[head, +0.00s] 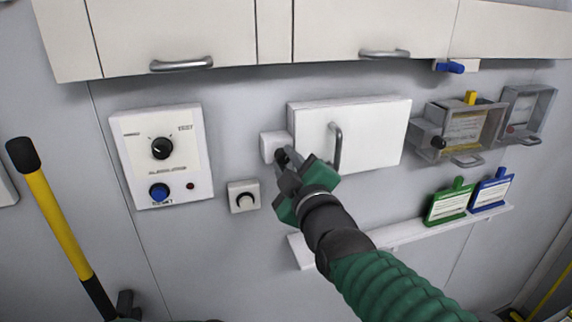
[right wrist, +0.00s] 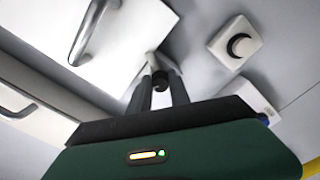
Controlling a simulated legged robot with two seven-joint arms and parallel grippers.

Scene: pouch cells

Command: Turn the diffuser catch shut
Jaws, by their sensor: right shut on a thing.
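The diffuser catch is a white block (head: 271,143) with a black knob (head: 282,156), at the left edge of a white box door (head: 374,134). The door has a grey bar handle (head: 336,148) and looks closed against its box. My right gripper (head: 284,163) is shut on the black knob. In the right wrist view the knob (right wrist: 160,83) sits between its two dark fingers (right wrist: 160,90). The fingers partly hide the catch, so its exact turn is hard to read.
A control panel (head: 188,183) with a black dial and blue button is left of the catch. A small round-knob switch (head: 243,196) is below it. Clear boxes (head: 461,128) hang at right, above a ledge (head: 408,236) with green and blue tags. Cabinets (head: 180,35) run overhead.

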